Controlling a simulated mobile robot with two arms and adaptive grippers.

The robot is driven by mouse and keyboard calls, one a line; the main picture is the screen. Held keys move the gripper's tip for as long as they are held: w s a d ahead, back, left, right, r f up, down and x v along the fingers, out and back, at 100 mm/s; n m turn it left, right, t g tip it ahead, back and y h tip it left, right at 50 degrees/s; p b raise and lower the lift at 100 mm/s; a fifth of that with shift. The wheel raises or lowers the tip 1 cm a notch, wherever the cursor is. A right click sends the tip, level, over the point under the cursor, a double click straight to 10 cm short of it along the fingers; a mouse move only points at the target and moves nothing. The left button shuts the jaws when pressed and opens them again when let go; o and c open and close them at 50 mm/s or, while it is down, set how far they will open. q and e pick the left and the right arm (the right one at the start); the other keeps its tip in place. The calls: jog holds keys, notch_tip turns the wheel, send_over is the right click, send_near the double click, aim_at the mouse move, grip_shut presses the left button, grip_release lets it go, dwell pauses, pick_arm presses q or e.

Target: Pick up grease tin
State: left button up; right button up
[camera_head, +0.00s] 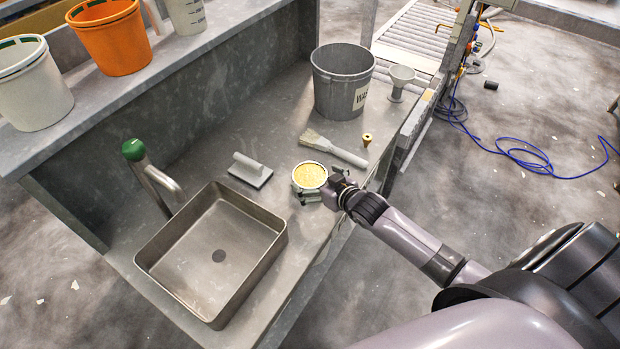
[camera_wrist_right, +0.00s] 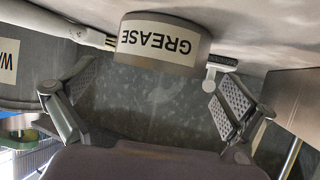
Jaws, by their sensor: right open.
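The grease tin (camera_head: 310,176) is a round, grey tin with yellow grease showing in its open top. It stands upright on the grey counter near the front edge, right of the sink. In the right wrist view the tin (camera_wrist_right: 160,55) shows its "GREASE" label upside down, centred ahead between the fingers. My right gripper (camera_head: 319,186) is open at the tin, its fingers spread to either side. In the right wrist view the gripper (camera_wrist_right: 150,78) shows gaps between the fingers and the tin, with no grip on it. My left gripper is not in view.
A brush (camera_head: 335,149) lies just behind the tin, with a small brass piece (camera_head: 367,139) nearby. A hand float (camera_head: 250,170) lies to the left, beside the sink (camera_head: 211,255). A grey bucket (camera_head: 341,85) and a funnel (camera_head: 400,82) stand farther back.

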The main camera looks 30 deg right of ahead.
aim_at(309, 174)
jog(key=shift+x, duration=1.8)
jog(key=shift+c, duration=0.5)
jog(key=c, duration=1.3)
jog(key=shift+c, duration=0.4)
jog(key=shift+r, duration=0.1)
